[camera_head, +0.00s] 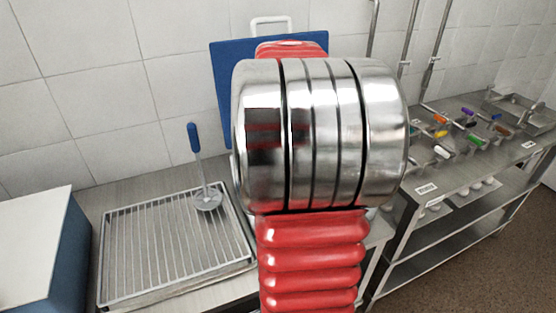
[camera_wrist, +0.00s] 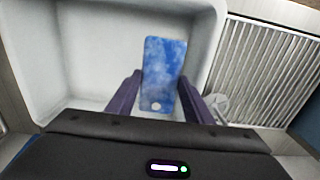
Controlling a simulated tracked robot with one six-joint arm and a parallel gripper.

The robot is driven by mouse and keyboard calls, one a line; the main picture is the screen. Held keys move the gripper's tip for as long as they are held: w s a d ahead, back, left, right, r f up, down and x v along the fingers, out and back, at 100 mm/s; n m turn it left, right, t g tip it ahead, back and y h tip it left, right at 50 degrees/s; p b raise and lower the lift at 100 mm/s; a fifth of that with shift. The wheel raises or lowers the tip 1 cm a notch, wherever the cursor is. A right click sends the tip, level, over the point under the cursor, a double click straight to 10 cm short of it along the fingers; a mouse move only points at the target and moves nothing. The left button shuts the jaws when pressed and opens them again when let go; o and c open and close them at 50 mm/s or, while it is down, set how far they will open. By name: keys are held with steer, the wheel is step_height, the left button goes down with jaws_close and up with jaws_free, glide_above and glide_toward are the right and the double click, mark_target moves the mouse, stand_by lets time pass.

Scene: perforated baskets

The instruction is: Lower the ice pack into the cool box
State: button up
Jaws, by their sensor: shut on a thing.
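In the wrist view the ice pack (camera_wrist: 164,60) is a flat blue mottled slab with a pale round spot near its lower end. My gripper (camera_wrist: 157,97) is shut on it, with one dark finger along each side. Below it in that view is the white interior of the cool box (camera_wrist: 95,45), with its rounded rim (camera_wrist: 215,45) at the right. The pack appears over the opening; its height above the floor of the box is hard to tell. In the head view my arm hides the gripper, the pack and the box interior.
A blue panel (camera_head: 226,75) with a white handle (camera_head: 270,22) stands upright against the wall. A ribbed metal drainer (camera_head: 165,250) holds a blue-handled utensil (camera_head: 196,150). A blue-and-white box (camera_head: 70,250) stands at left. A steel shelf table (camera_head: 455,175) at right carries coloured items.

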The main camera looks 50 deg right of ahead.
steer(key=shift+f, duration=6.35)
steer(key=o, duration=1.4)
steer(key=shift+c, duration=0.2)
steer(key=o, duration=0.3)
steer(key=shift+o, duration=0.2)
steer(key=shift+w+r, duration=0.15)
steer(key=shift+r, duration=7.4)
